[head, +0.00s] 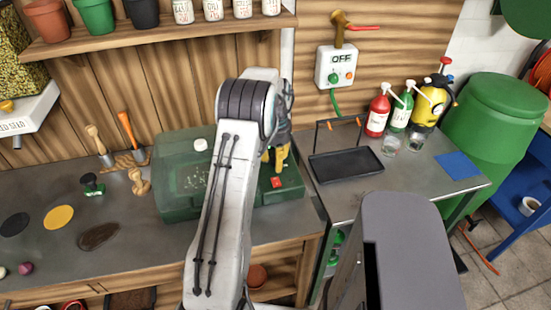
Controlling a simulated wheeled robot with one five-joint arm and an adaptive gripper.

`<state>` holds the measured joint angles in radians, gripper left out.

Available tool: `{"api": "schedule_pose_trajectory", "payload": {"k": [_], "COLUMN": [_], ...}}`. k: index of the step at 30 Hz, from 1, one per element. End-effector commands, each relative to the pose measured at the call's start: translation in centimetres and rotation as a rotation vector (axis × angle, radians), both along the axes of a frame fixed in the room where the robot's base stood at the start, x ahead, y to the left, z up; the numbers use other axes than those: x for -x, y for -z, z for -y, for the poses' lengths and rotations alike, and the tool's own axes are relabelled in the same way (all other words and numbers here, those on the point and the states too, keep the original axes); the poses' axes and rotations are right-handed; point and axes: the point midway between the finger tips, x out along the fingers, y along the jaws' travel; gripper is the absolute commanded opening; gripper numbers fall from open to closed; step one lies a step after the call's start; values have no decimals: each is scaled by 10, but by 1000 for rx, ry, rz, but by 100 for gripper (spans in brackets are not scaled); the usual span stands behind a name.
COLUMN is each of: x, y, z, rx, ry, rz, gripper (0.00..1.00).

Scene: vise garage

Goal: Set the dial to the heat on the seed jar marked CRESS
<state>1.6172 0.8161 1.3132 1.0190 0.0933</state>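Several white seed jars (213,10) with printed labels stand on the wall shelf at the top. The print is too small to read, so I cannot tell which is CRESS. A green box with a clear lid (172,185) sits on the left bench, with a red switch (277,182) on its right part. My gripper (276,164), with yellow fingers, points down over that right part, just above the red switch. My arm covers much of the box. I cannot make out a dial; it may be hidden by my gripper. Whether the fingers are open or touch anything is unclear.
A wall box reading OFF (336,66) hangs to the right. A black tray (346,165) and red, green and yellow sprayers (378,113) stand on the right bench. A green barrel (495,115) stands right.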

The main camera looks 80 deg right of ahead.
Motion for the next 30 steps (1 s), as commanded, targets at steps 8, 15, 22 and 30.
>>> {"api": "schedule_pose_trajectory", "payload": {"k": [8,15,22,30], "x": [0,0,0,0], "y": [-2,-4,-27,-73], "z": [1,2,3,3], "rx": [5,7,10,11], "ry": [-1,-1,-1,-1], "rz": [-1,0,0,-1], "gripper": [59,59,59,59]}}
